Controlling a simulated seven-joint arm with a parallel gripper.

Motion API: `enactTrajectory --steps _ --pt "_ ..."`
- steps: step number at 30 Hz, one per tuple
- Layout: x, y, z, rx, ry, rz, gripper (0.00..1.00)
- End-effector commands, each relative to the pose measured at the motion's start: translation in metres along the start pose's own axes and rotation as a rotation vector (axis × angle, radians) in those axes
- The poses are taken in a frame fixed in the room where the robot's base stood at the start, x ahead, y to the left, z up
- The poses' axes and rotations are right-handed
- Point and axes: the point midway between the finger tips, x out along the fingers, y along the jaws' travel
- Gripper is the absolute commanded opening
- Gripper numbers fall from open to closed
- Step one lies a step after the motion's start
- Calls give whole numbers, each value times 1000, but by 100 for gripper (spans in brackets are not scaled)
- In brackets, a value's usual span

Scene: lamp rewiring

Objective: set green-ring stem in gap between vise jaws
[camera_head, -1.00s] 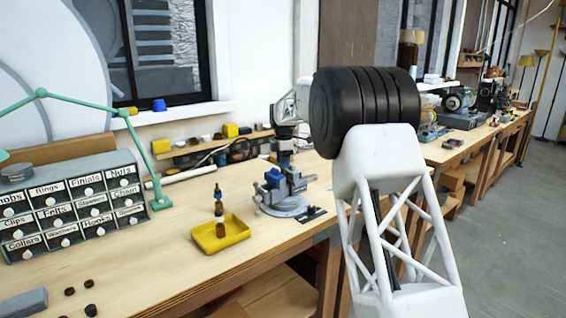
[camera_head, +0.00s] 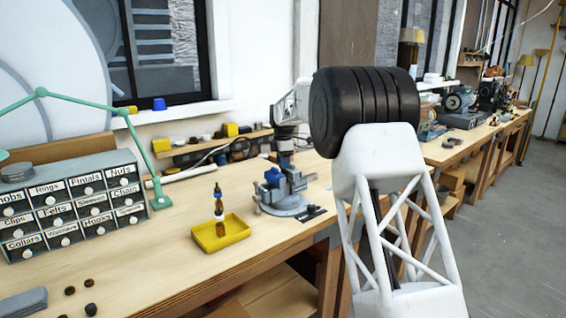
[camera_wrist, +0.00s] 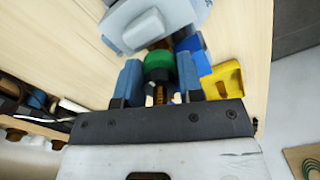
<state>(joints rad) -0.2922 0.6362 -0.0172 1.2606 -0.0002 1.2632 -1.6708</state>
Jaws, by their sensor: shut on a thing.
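The stem with the green ring (camera_wrist: 158,62) is between my gripper's fingers in the wrist view. A threaded brass part (camera_wrist: 159,95) shows behind the ring, toward the palm. My gripper (camera_wrist: 158,78) is shut on this stem, with a blue finger on each side. The grey-blue vise (camera_wrist: 150,20) is just beyond the fingertips, with a blue part (camera_wrist: 196,48) at its right. In the head view my gripper (camera_head: 285,152) is above the vise (camera_head: 285,204) and its blue jaw (camera_head: 273,177). The jaw gap and the stem's far end are hidden, so I cannot tell whether the stem is in the gap.
A labelled drawer cabinet (camera_head: 75,205) and a green lamp arm (camera_head: 150,165) are farther left. A dark flat piece lies right of the vise.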

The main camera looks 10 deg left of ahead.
Motion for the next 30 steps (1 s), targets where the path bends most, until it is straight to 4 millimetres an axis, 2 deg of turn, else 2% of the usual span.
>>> enactTrajectory --steps 3,4,9,20,26,30 --pt "0 0 0 0 0 1 0" --pt "0 0 0 0 0 1 38" --pt "0 0 0 0 0 1 64" --pt "0 0 0 0 0 0 65" --pt "-12 0 0 0 0 1 65" --pt "-29 0 0 0 0 1 65"
